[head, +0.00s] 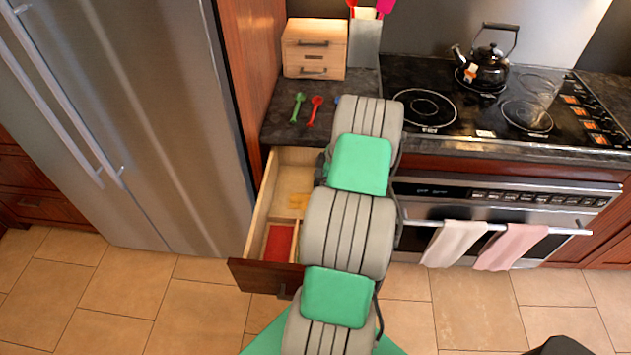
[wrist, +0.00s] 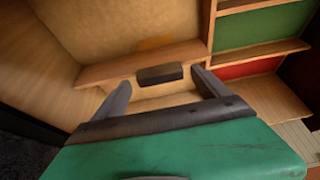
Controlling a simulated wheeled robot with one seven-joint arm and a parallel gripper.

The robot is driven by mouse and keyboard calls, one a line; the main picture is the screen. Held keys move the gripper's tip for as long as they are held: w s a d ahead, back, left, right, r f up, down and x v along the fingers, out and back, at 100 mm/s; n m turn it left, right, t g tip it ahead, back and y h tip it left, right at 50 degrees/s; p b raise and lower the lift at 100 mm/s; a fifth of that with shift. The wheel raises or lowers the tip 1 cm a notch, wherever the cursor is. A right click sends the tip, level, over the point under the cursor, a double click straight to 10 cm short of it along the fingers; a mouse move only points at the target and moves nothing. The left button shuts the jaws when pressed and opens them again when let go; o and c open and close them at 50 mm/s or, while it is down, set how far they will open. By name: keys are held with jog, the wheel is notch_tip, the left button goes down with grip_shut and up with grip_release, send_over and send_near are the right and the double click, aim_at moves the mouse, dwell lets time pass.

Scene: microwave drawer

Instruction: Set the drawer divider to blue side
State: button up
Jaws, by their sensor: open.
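The open drawer (head: 262,215) is wooden inside, with a dark front. In the wrist view, a wooden divider bar (wrist: 110,72) crosses it and carries a dark handle (wrist: 160,74). My gripper (wrist: 160,88) is open, with a finger on each side of the handle in the picture; I cannot tell whether either touches it. An orange patch (wrist: 155,43) shows on the floor just beyond the bar. A red section (wrist: 250,68) and a green section (wrist: 262,28) lie to the right. No blue section shows. My arm hides the gripper and much of the drawer in the head view.
The stainless fridge (head: 130,120) stands left of the drawer. The dark counter (head: 285,125) above holds a green spoon (head: 297,107), a red spoon (head: 315,110) and a small wooden box (head: 314,48). The stove with a kettle (head: 485,68) and the oven with towels (head: 455,243) are right.

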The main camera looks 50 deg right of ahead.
jog(key=shift+w+a+f, duration=0.1)
jog(key=shift+w+f, duration=0.05)
jog(key=shift+f, duration=0.2)
jog(key=shift+c, duration=0.2)
grip_shut()
dwell(0.5)
